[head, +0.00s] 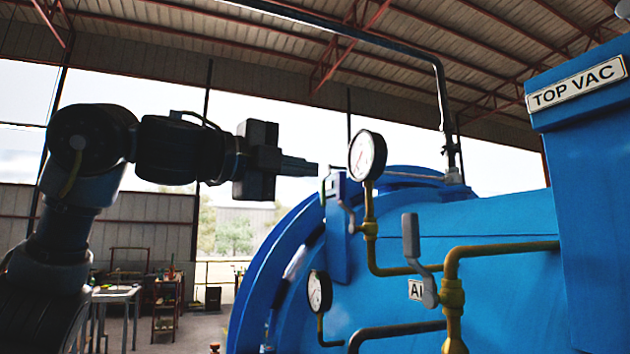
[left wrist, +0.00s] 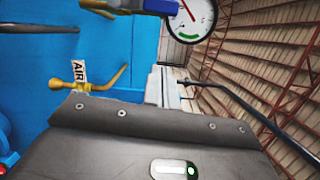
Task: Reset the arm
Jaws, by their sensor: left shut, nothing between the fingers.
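My left arm rises from the lower left in the head view and reaches right at mid height. Its gripper (head: 315,168) is shut and empty, its fingers pointing right at the upper left edge of the blue autoclave (head: 490,215). The fingertips are close to a round white gauge (head: 367,156) in the picture; I cannot tell the gap in depth. In the left wrist view the pale fingers (left wrist: 161,86) show beyond the dark gripper body, with a gauge (left wrist: 192,18) above them. My right gripper is in neither view.
A grey-handled lever (head: 411,237), brass pipes (head: 500,247) and a lower gauge (head: 319,291) stick out from the autoclave. A blue box marked TOP VAC (head: 590,180) stands at the right. A table (head: 115,294) stands far back at the left. Open air surrounds the left forearm.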

